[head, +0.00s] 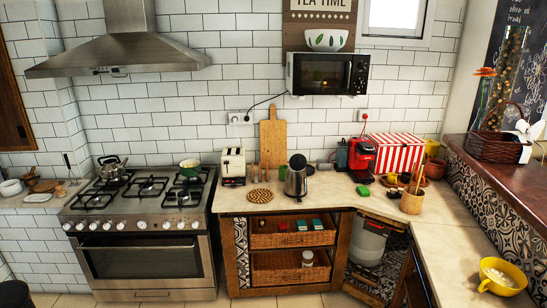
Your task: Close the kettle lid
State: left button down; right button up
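A steel electric kettle (295,184) with a dark handle stands upright on the counter, near the front edge and right of the stove. Its dark lid (298,161) seems to stand up at the top of the body, but it is too small to be sure of its angle. A second, stovetop kettle (112,174) sits on the back left burner. Neither of my grippers shows in the head view, and nothing touches either kettle.
A round woven trivet (260,196) lies left of the electric kettle, with a toaster (233,166) and cutting board (272,138) behind. A red coffee machine (361,158) and striped box (395,153) stand right. A yellow cup (502,276) sits on the right counter, which has clear room.

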aim_at(297, 162)
jog(key=i, duration=2.5)
jog(key=z, duration=0.5)
